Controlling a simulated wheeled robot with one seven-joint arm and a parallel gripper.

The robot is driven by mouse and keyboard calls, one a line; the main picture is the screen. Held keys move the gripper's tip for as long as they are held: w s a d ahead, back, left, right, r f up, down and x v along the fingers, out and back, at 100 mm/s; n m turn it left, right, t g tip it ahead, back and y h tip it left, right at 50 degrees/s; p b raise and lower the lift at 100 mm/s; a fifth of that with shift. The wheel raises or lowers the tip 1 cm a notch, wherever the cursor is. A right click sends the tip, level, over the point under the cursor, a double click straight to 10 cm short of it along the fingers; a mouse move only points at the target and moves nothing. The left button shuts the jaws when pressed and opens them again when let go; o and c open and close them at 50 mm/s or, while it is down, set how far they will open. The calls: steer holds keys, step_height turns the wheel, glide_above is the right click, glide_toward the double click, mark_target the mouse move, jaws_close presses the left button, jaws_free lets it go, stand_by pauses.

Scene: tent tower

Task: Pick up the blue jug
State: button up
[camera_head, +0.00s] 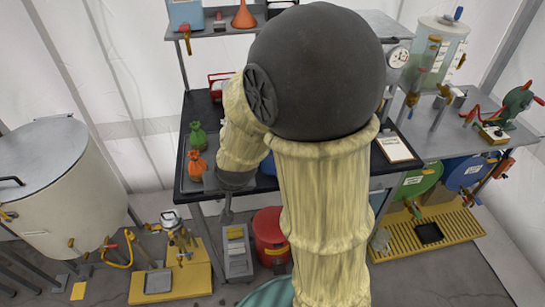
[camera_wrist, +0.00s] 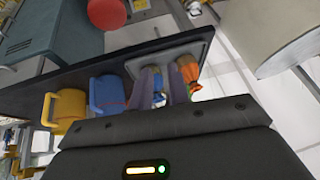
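The blue jug (camera_wrist: 107,93) shows in the wrist view, left of my fingers, beside a yellow jug (camera_wrist: 69,106). In the head view a small blue patch (camera_head: 268,164) shows beside my arm; most of it is hidden, and I cannot tell if it is the jug. My gripper (camera_wrist: 165,82) has its two fingers apart, with a gap between them and nothing held. The fingers are apart from the blue jug. In the head view my gripper (camera_head: 228,210) hangs low by the front edge of the black table (camera_head: 181,150).
An orange bag (camera_head: 197,163) and a green bag (camera_head: 197,135) stand at the table's left end. A red bucket (camera_head: 270,236) is on the floor below. A large cream tank (camera_head: 65,190) stands at left, and shelves with containers are behind.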

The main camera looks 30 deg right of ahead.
steer(key=w+f+m+t+h+b, duration=0.45)
steer(key=w+f+m+h, duration=0.2)
steer(key=w+f, duration=0.2)
steer(key=s+d+m+g+h+b, duration=0.2)
steer(key=s+m+g+h+b, duration=0.4)
steer(key=h, duration=0.5)
steer(key=w+d+n+t+p, duration=0.1)
steer(key=w+d+t+p, duration=0.1)
steer(key=d, duration=0.9)
steer(key=shift+w+d+p, duration=0.4)
steer(key=shift+w+p, duration=0.35)
steer(key=shift+w, duration=0.05)
steer(key=shift+t, duration=0.25)
